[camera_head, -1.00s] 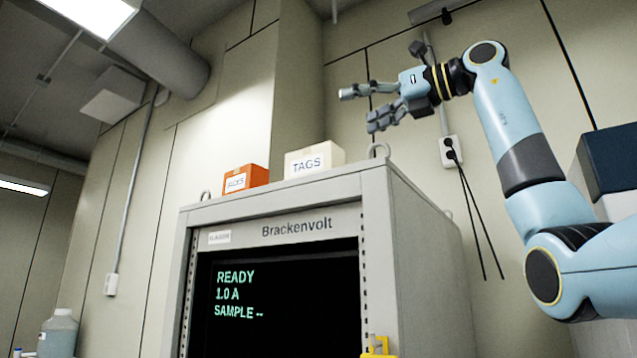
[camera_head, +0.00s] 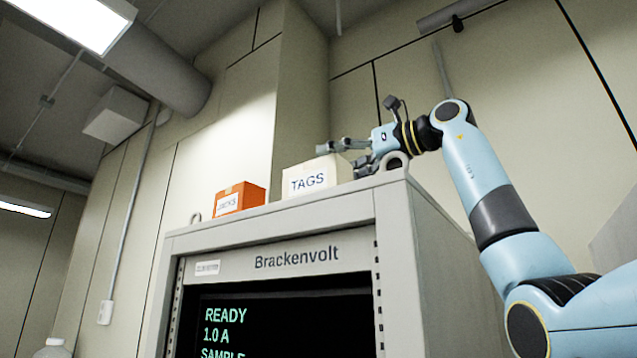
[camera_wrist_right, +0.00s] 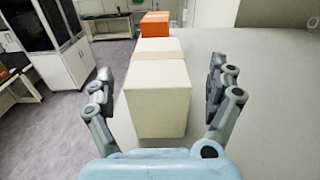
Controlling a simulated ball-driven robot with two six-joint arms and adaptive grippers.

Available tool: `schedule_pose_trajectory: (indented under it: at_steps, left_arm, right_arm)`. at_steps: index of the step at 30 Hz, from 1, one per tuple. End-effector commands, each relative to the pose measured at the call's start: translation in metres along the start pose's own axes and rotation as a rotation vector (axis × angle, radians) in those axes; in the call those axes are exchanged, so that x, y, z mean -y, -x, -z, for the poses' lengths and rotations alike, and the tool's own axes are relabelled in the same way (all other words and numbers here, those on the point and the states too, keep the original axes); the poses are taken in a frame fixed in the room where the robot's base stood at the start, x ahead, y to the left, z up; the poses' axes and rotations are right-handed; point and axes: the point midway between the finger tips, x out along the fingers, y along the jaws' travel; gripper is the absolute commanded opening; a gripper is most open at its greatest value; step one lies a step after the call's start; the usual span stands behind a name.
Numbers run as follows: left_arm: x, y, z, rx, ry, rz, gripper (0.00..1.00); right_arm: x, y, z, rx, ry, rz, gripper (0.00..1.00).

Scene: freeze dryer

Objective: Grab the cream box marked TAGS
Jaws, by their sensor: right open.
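The cream box marked TAGS (camera_head: 309,179) sits on top of the grey Brackenvolt cabinet (camera_head: 300,213), near its front edge. My right gripper (camera_head: 346,157) is at the box's right side in the head view, its far finger partly behind the box. In the right wrist view, the cream box (camera_wrist_right: 157,92) stands between the two open fingers of my right gripper (camera_wrist_right: 164,95). There is a gap on each side of the box, narrower on the left, and the fingers do not appear to grip it. My left gripper is not in view.
An orange box (camera_head: 239,198) stands just left of the cream box; it shows beyond it in the wrist view (camera_wrist_right: 155,24). The cabinet top is clear right of the box in the wrist view.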

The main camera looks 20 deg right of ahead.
Motion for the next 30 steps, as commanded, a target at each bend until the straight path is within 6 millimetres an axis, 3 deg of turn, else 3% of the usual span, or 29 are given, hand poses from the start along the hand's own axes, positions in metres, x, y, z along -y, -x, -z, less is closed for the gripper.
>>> schedule_pose_trajectory:
  at_steps: [3, 6, 13, 27, 30]
  left_arm:
    - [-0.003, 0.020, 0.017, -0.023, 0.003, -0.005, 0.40]
    - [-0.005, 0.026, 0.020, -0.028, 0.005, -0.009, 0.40]
    - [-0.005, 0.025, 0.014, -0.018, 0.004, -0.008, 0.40]
    - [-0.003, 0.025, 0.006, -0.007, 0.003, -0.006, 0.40]
    - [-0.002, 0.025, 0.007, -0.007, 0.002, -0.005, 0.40]
  right_arm:
    - [0.000, -0.020, -0.002, -0.001, -0.003, -0.004, 0.89]
    - [0.000, -0.034, -0.001, -0.001, -0.003, -0.002, 0.89]
    - [0.001, -0.037, 0.002, 0.001, 0.000, 0.000, 0.89]
    - [0.001, -0.037, 0.002, 0.000, 0.000, -0.001, 0.29]
    - [0.001, -0.037, 0.002, 0.000, 0.000, 0.000, 0.27]
